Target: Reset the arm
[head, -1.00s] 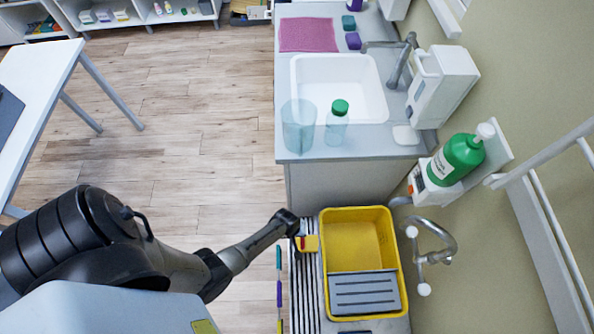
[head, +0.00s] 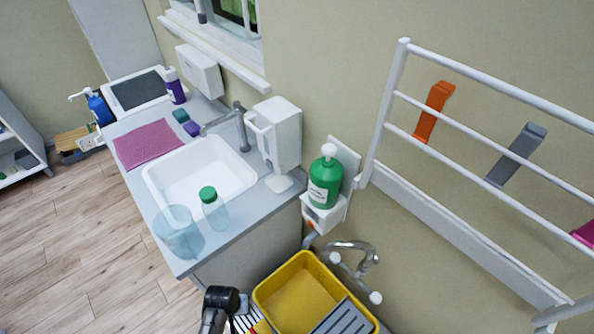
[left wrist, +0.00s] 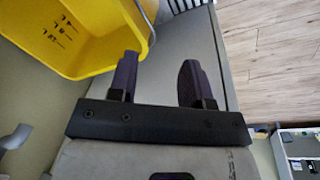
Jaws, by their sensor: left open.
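My left arm shows at the bottom of the head view, with a dark wrist part (head: 222,298) left of the yellow bucket (head: 290,296); its fingertips are not visible there. In the left wrist view the left gripper (left wrist: 158,76) has its two dark fingers spread apart with nothing between them. The yellow bucket also shows in the left wrist view (left wrist: 85,58), beside the fingers at upper left, with volume marks on its wall. A grey slatted insert (head: 345,318) sits in the bucket. My right gripper is not in view.
The counter (head: 178,250) holds a white sink (head: 160,183), a clear blue cup (head: 178,235), a green-capped bottle (head: 214,212) and a pink cloth (head: 147,144). A green pump bottle (head: 325,180) is on a wall holder. A white wall rack (head: 480,73) is at right.

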